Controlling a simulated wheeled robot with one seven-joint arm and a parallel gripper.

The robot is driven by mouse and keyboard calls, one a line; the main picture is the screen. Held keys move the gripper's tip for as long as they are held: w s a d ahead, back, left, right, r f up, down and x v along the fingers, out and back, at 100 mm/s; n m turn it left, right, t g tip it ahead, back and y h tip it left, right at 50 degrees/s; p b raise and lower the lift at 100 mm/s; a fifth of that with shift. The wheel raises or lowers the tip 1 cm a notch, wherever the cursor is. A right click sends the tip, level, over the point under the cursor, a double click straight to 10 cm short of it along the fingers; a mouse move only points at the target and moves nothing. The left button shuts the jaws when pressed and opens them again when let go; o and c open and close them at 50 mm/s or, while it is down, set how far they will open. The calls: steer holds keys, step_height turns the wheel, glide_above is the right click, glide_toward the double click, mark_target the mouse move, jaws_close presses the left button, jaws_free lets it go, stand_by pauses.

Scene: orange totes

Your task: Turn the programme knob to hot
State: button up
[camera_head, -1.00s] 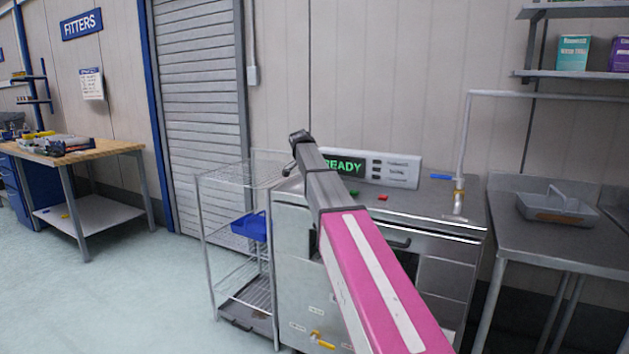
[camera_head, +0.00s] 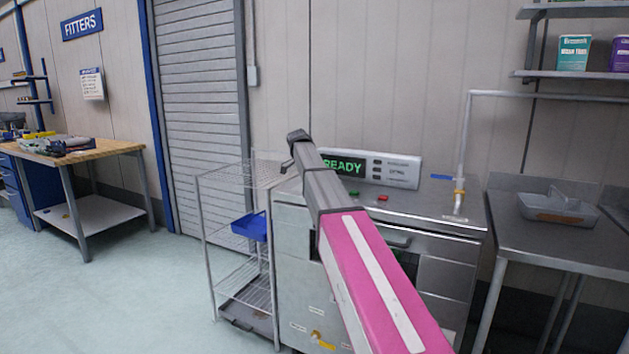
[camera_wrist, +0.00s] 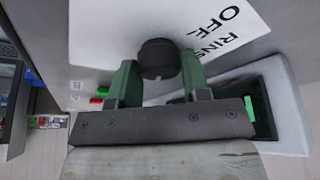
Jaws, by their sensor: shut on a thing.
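The programme knob (camera_wrist: 159,58) is a round black knob in the wrist view, on a pale panel. The green-fingered jaws of my gripper (camera_wrist: 160,78) are on either side of it and shut on it. The white label (camera_wrist: 205,25) beside the knob reads OFF and RINS, partly cut off; no hot mark is readable. In the head view my arm hides the knob and the jaws. The machine's display (camera_head: 344,165) reads READY in green.
The steel machine (camera_head: 296,263) stands between a wire rack (camera_head: 222,180) and a steel table (camera_head: 545,235). A red button (camera_head: 383,198) and a tap pipe (camera_head: 459,195) are on its top. The floor at the left is clear.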

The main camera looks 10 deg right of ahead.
steer(key=o, duration=0.9)
steer(key=v, duration=1)
steer(key=shift+a+r, duration=0.15)
steer(key=shift+r, duration=0.15)
steer(key=shift+s, duration=0.1)
